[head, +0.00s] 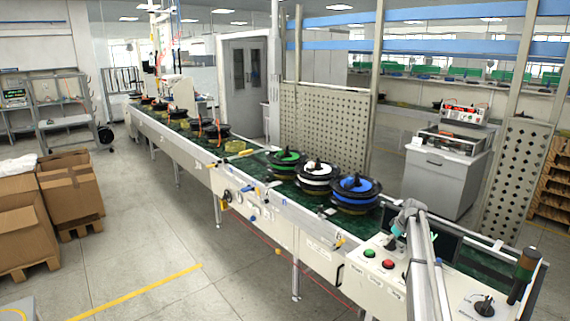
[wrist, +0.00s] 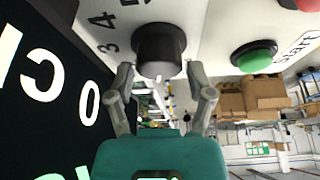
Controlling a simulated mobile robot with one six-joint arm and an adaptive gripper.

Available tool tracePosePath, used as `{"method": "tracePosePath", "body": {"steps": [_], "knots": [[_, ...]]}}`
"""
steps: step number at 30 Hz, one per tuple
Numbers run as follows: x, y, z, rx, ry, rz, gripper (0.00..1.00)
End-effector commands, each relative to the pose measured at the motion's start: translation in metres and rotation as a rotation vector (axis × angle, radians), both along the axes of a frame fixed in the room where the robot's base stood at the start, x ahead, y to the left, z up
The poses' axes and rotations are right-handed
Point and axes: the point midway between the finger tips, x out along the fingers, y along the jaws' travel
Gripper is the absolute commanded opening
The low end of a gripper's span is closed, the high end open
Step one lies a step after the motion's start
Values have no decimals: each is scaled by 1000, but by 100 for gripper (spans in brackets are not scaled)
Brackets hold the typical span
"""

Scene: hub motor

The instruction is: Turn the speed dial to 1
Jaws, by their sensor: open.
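The speed dial (wrist: 160,45) is a black round knob on the white control panel (wrist: 215,25), at the top middle of the wrist view. Printed numbers, 3 and 4 among them, show on the panel left of it. The dial's pointer mark cannot be made out. My gripper (wrist: 160,75) is open, with one grey finger to each side of the dial's near end. Gaps show between the fingertips and the knob. In the head view my gripper (head: 393,238) is at the panel's back edge, and the dial is not clearly visible there.
A green start button (wrist: 255,56) sits beside the dial, with a red button (head: 388,264) beyond it. A black display (wrist: 45,90) with white digits is on the other side. Wheel hubs (head: 355,192) sit on the conveyor.

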Motion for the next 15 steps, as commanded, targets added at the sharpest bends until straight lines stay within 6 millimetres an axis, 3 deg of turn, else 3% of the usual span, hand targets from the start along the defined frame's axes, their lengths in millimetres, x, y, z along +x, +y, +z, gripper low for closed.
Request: {"method": "tracePosePath", "body": {"steps": [15], "knots": [[0,-1,60,-1,-1,0,71]]}}
